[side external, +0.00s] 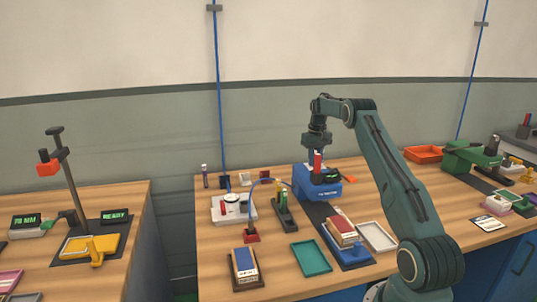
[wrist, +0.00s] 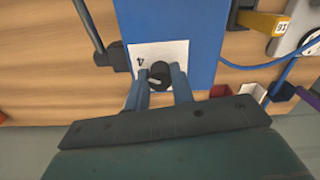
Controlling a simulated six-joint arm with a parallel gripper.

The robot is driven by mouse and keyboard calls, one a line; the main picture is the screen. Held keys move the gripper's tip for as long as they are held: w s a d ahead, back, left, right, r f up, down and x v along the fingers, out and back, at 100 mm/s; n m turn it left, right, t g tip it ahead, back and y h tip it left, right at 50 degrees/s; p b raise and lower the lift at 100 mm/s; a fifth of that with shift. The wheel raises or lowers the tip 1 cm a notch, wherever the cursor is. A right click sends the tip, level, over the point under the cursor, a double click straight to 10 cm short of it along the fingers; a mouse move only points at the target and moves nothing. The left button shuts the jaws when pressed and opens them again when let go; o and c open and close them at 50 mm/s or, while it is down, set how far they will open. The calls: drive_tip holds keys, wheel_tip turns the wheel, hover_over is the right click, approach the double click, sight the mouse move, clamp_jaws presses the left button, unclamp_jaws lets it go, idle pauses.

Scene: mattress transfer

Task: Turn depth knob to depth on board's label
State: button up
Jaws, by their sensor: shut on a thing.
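The depth knob (wrist: 158,76) is a small round black knob with a light pointer mark. It sits on a white dial plate (wrist: 143,52) on the blue machine (wrist: 190,18). A "4" shows on the plate; other marks are hidden or too small to read. My gripper (wrist: 159,82) has its two blue-grey fingers on either side of the knob, shut on it. In the side external view, my gripper (side external: 313,163) is down at the blue machine (side external: 318,188), and the knob cannot be made out. I cannot pick out a readable board label.
A dark red block stack (side external: 341,228) lies on a blue holder (side external: 350,252) in front of the machine. A teal tray (side external: 311,258), a white tray (side external: 377,236) and a labelled block (side external: 244,263) lie nearby. A blue cable (wrist: 263,62) runs beside the machine.

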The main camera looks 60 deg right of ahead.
drive_tip(key=shift+m, duration=0.6)
drive_tip(key=o, duration=1)
drive_tip(key=shift+r, duration=0.1)
wheel_tip(320, 180, up, 14)
drive_tip(key=shift+f, duration=0.25)
drive_tip(key=shift+r, duration=0.1)
idle(0.5)
